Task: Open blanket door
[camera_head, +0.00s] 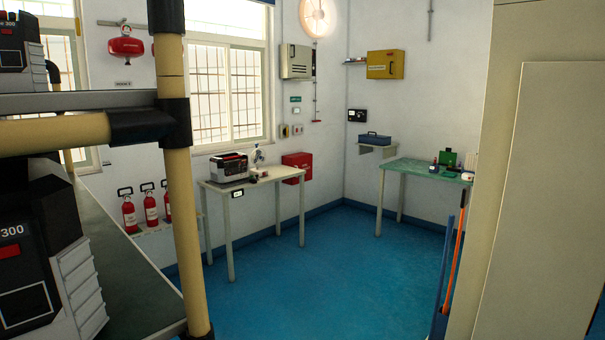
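No thing in the camera_head view is plainly readable as the blanket door. A red box (297,167) is fixed low on the back wall beside the small white table, and its front looks shut. A yellow box (386,64) with a dark label hangs high on the right wall, and it looks shut. A pale grey wall cabinet (296,62) hangs right of the window, also shut. The lettering on these is too small to read. Neither of my grippers shows in this view.
A rack with tan posts (177,190) and black units (40,250) stands close at left. A large beige panel (545,200) blocks the right. A white table (255,179) and a green-topped table (425,170) stand at the back. The blue floor (320,280) between is clear.

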